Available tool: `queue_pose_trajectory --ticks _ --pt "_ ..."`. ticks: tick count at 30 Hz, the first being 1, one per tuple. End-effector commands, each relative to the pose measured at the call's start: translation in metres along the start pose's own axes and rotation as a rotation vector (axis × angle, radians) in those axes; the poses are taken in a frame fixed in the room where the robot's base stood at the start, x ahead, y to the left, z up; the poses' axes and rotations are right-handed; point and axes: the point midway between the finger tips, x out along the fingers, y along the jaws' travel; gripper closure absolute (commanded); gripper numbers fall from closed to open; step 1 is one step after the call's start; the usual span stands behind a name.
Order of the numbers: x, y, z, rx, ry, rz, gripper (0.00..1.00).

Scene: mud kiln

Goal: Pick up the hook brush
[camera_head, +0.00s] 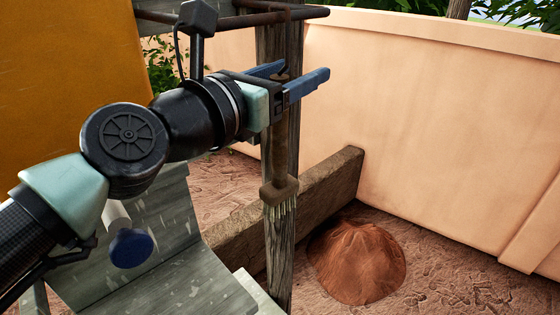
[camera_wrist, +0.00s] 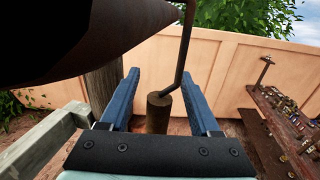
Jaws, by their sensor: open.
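The hook brush (camera_head: 280,188) hangs upright in front of a wooden post, its pale bristles pointing down. In the wrist view, the top of its brown handle (camera_wrist: 158,113) and a bent metal hook rod rising from it show. My gripper (camera_head: 304,70) is open, its two blue fingers reaching past either side of the upper handle. In the wrist view, my gripper (camera_wrist: 161,72) has the handle between its fingers, with visible gaps on both sides. Part of the handle is hidden behind the gripper in the head view.
A rusty pipe rail (camera_head: 240,19) runs above my gripper, close by. The wooden post (camera_head: 279,262) stands right behind the brush. A clay mound (camera_head: 357,262) lies on the ground, with a wall behind. A shelf with small items (camera_wrist: 285,115) is at the right.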

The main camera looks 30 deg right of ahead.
Motion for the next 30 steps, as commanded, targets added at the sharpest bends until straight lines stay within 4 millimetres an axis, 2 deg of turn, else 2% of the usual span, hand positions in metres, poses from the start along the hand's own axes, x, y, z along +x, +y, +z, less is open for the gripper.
queue_pose_trajectory --ticks 2,3,13,25,30 --pt "-0.0003 0.0002 -0.0005 0.000 0.000 0.000 0.37" --pt "-0.0003 0.0003 -0.0005 -0.001 0.000 0.000 0.40" --pt "-0.0005 0.0002 -0.0002 -0.001 0.000 0.000 1.00" --pt "-0.0005 0.0003 0.0007 0.000 0.000 0.000 1.00" --pt "0.0006 0.0020 0.0071 0.001 0.001 -0.001 1.00"
